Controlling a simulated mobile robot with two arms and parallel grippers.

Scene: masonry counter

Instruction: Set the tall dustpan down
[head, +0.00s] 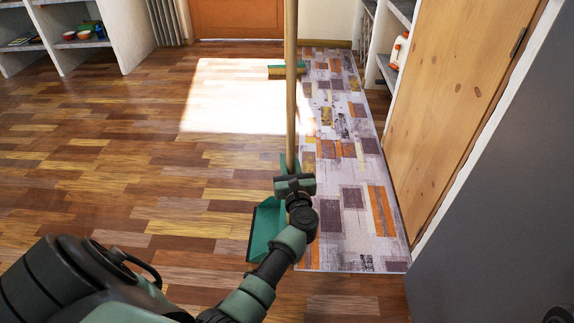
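The tall dustpan has a teal pan (265,228) and a long upright wooden handle (291,90) that runs out of the top of the head view. My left gripper (294,184) is at the low end of this handle, just above the pan, and appears shut around it. The gripper and wrist hide part of the pan. I cannot tell whether the pan touches the floor or hangs above it. My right gripper is not in view.
A wooden door (455,95) and grey panel (500,230) bound the right. The wooden floor (120,180) at left is clear.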

